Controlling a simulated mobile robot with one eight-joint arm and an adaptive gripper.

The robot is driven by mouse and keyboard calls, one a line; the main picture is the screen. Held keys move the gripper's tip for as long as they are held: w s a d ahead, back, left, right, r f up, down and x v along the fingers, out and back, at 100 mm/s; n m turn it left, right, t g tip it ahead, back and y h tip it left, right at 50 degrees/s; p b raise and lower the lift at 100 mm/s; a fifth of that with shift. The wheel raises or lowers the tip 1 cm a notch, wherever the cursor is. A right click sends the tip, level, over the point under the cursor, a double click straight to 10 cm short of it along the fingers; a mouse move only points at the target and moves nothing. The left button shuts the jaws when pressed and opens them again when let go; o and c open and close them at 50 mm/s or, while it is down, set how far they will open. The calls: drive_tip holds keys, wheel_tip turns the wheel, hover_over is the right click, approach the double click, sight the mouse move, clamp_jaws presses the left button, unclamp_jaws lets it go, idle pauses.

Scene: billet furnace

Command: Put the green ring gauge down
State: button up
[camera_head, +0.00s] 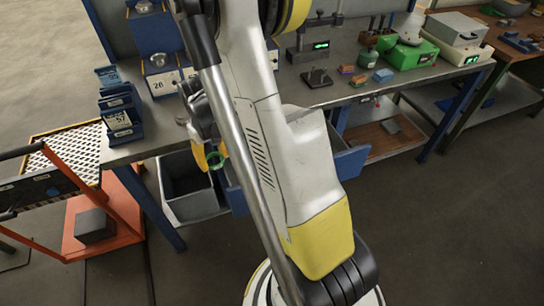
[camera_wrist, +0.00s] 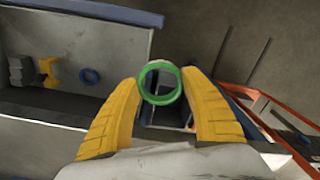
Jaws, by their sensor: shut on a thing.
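The green ring gauge (camera_wrist: 145,96) is between the two yellow fingertips of my gripper (camera_wrist: 160,90) in the wrist view, its open hole facing the camera. My gripper is shut on it. In the head view the green ring gauge (camera_head: 216,159) shows small beside the yellow fingers of my gripper (camera_head: 209,157). My gripper holds it in front of the bench, near an open drawer and a grey bin. What lies directly below the ring is partly hidden by the ring and fingers.
An open drawer (camera_wrist: 60,112) at left in the wrist view holds a blue ring (camera_wrist: 90,76) and grey and yellow pieces. A grey bin (camera_head: 190,205) stands below the bench (camera_head: 163,113). An orange cart (camera_head: 128,208) stands at the left. Blue numbered holders (camera_head: 120,112) stand on the bench's left end.

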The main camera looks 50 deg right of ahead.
drive_tip(key=s+d+f+m+b, duration=0.1)
drive_tip(key=s+d+f+b, duration=0.1)
drive_tip(key=s+d+f, duration=0.5)
drive_tip(key=s+d+f+m+b, duration=0.1)
drive_tip(key=s+d+f+b, duration=0.2)
drive_tip(key=d, duration=0.7)
drive_tip(key=b, duration=0.3)
hover_over(247, 175)
drive_tip(key=f, duration=0.8)
drive_tip(key=shift+s+f, duration=0.1)
drive_tip(key=shift+s, duration=0.1)
drive_tip(key=shift+w+a+f, duration=0.1)
drive_tip(key=shift+w, duration=0.15)
drive_tip(key=shift+f, duration=0.2)
drive_tip(key=shift+f+b, duration=0.9)
drive_tip(key=shift+f, duration=0.85)
